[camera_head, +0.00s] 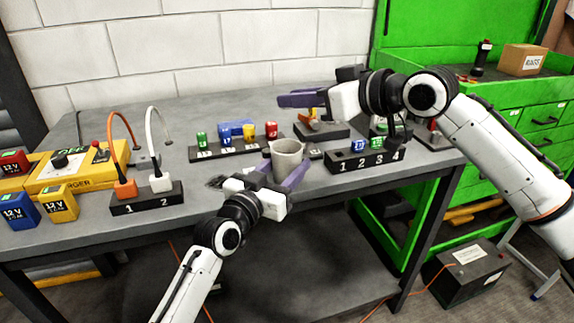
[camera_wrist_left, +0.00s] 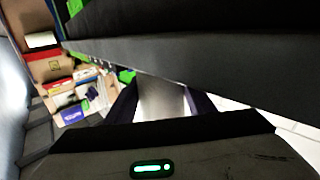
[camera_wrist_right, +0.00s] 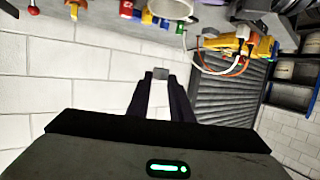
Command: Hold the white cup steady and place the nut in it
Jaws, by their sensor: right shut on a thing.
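The white cup (camera_head: 288,150) stands upright near the middle of the bench, with its open top showing. My left gripper (camera_head: 281,172) has one finger on each side of it. In the left wrist view the cup (camera_wrist_left: 163,98) fills the gap between the fingers; its base is hidden. My right gripper (camera_head: 283,99) is above the back of the bench, behind and higher than the cup. In the right wrist view a small grey piece, seemingly the nut (camera_wrist_right: 160,73), sits between its fingertips. I cannot make the nut out in the head view.
A numbered black rack (camera_head: 342,167) is right of the cup, and a rack of coloured blocks (camera_head: 228,151) is behind left. A yellow charger (camera_head: 75,172) and batteries fill the left side. Bare bench (camera_head: 215,107) lies at the back. A green cabinet (camera_head: 520,115) stands right.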

